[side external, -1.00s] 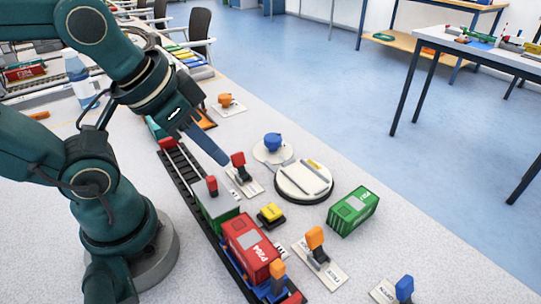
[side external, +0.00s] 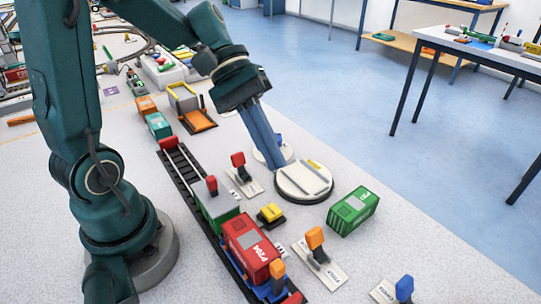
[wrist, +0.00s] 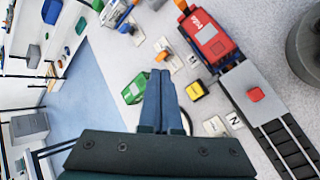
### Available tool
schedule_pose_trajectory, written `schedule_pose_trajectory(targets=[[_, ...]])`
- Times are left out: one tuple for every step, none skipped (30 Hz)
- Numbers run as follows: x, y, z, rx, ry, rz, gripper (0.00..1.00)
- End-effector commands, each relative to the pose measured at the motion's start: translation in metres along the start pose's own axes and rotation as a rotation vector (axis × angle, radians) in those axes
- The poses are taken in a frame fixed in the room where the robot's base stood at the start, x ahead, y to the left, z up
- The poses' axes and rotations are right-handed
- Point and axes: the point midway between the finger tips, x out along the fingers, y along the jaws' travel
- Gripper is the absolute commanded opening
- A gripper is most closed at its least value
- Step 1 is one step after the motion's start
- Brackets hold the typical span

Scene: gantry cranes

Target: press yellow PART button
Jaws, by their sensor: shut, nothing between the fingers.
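The yellow button (side external: 270,212) sits on a small black base on the table, between the train track and the round white turntable. It also shows in the wrist view (wrist: 197,90), to the right of my fingertips. My gripper (side external: 276,166) is shut and empty, pointing down above the left edge of the turntable. In the wrist view the two blue fingers (wrist: 160,73) lie together. My fingertips are apart from the yellow button, behind it and higher in the side view.
The turntable (side external: 304,197), a green container (side external: 353,211) and a red lever (side external: 239,166) stand around the button. A red wagon (side external: 249,247) is on the track. Orange (side external: 315,239) and blue (side external: 404,289) levers stand nearer the front. Bare table lies to the right.

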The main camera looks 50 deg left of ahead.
Motion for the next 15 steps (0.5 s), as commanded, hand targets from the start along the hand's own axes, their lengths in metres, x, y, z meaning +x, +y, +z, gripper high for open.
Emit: schedule_pose_trajectory(targets=[[0.000,-0.002,-0.008,-0.047,-0.015,0.020,0.00],[0.000,-0.004,-0.012,-0.068,-0.020,0.028,0.00],[0.001,-0.006,-0.016,-0.090,-0.027,0.035,0.00],[0.001,-0.008,-0.018,-0.106,-0.030,0.039,0.00],[0.001,-0.009,-0.020,-0.118,-0.033,0.041,0.00],[0.002,-0.012,-0.022,-0.131,-0.038,0.042,0.00],[0.002,-0.013,-0.023,-0.140,-0.040,0.044,0.00],[0.002,-0.014,-0.024,-0.146,-0.041,0.045,0.00],[0.001,-0.015,-0.025,-0.153,-0.041,0.047,0.00],[0.001,-0.015,-0.025,-0.154,-0.040,0.048,0.00],[0.001,-0.015,-0.026,-0.155,-0.039,0.048,0.00],[0.001,-0.015,-0.026,-0.154,-0.038,0.048,0.00],[0.001,-0.015,-0.026,-0.154,-0.038,0.048,0.00],[0.001,-0.015,-0.025,-0.153,-0.038,0.047,0.00],[0.001,-0.015,-0.025,-0.153,-0.038,0.047,0.00]])
